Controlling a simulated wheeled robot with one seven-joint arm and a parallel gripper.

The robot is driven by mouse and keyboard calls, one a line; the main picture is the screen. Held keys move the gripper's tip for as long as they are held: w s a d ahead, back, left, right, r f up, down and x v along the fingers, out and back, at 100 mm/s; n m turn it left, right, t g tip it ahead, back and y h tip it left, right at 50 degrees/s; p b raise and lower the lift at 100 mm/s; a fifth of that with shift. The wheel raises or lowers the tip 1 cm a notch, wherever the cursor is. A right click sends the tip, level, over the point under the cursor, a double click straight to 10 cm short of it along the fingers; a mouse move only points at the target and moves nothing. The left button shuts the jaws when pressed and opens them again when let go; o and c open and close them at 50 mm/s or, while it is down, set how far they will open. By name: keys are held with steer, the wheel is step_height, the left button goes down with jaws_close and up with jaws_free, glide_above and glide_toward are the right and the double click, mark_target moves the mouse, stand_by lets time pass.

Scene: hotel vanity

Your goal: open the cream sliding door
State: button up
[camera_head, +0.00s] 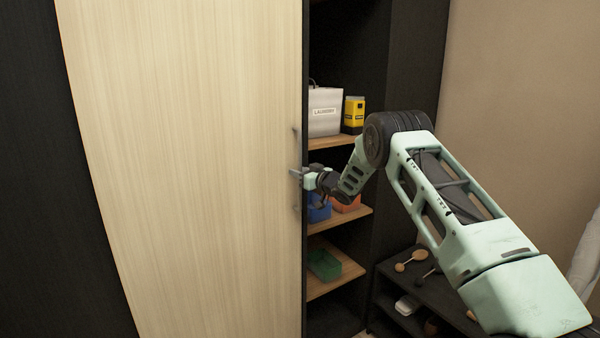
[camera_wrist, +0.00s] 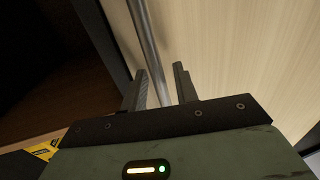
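The cream sliding door (camera_head: 190,150) fills the left middle of the head view, with pale wood grain and a dark right edge. Its vertical metal bar handle (camera_head: 296,135) is near that edge. My gripper (camera_head: 296,174) is at the middle of the handle, reaching in from the right. In the wrist view the handle (camera_wrist: 149,45) runs between the two fingers of my gripper (camera_wrist: 160,80). The fingers are apart, with visible gaps beside the bar, so it looks open around the handle. The door's surface (camera_wrist: 240,50) lies beyond the fingers.
Open shelves right of the door hold a white laundry box (camera_head: 325,112), a yellow box (camera_head: 353,115), blue (camera_head: 318,210) and orange bins (camera_head: 346,203), and a green bin (camera_head: 324,265). A low dark rack (camera_head: 440,290) stands at lower right. A dark panel (camera_head: 45,200) is at left.

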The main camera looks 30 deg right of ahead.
mark_target(131, 201)
jaws_close()
steer(key=a+b, duration=0.4)
steer(key=a, duration=0.6)
steer(key=s+a+b, duration=0.1)
steer(key=a+b, duration=0.4)
steer(key=a, duration=0.5)
steer(key=a+b, duration=0.4)
steer(key=a, duration=0.6)
steer(key=shift+s+a+f, duration=0.1)
steer(key=shift+s+f, duration=0.05)
steer(key=shift+f, duration=0.25)
steer(key=a, duration=2.1)
steer(key=shift+s+a+r, duration=0.2)
steer(key=shift+s+r, duration=0.1)
steer(key=shift+r, duration=0.05)
jaws_free()
steer(key=shift+d, duration=0.1)
